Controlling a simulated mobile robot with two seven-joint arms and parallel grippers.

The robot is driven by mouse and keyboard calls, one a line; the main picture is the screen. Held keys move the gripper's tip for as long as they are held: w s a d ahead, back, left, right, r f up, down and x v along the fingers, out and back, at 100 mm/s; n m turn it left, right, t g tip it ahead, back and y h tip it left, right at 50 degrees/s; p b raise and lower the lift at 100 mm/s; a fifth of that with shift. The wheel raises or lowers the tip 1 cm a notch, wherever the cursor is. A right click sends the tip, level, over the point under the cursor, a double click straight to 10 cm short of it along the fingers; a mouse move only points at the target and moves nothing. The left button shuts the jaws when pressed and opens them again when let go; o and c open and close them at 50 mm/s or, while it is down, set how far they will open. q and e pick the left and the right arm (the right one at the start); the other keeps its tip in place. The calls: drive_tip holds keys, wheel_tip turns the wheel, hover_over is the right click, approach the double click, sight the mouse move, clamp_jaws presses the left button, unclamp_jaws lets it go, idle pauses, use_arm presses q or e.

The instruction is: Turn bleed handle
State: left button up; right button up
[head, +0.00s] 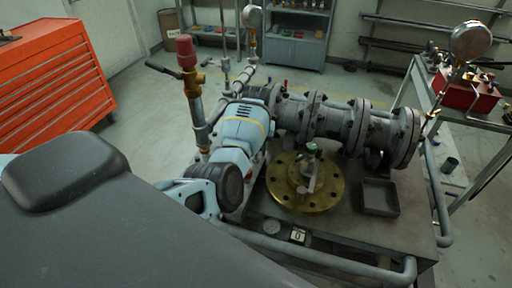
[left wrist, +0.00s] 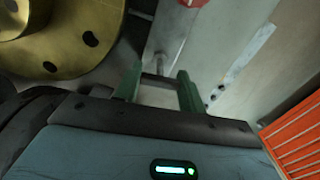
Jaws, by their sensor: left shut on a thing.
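My left gripper (left wrist: 160,82), with two green fingers, shows in the left wrist view. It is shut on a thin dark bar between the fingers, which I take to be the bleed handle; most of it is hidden. A pale grey rod (left wrist: 166,36) rises just past the fingers. In the head view my pale blue left arm reaches over the left side of the bench and hides this gripper and the handle. The brass flange (head: 275,188) lies right of the arm; it also shows at upper left in the wrist view (left wrist: 75,62). My right gripper is not in view.
A red-capped upright fitting (head: 186,52) with a dark side lever stands left of my arm. The flanged grey pipe (head: 335,122) runs along the bench's back. A dark tray (head: 379,212) lies at right. A red drawer cabinet (head: 55,85) stands at far left, with clear floor between.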

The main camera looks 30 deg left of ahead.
use_arm(q)
drive_tip(key=shift+m, duration=0.6)
drive_tip(key=o, duration=1)
drive_tip(key=shift+r, duration=3.95)
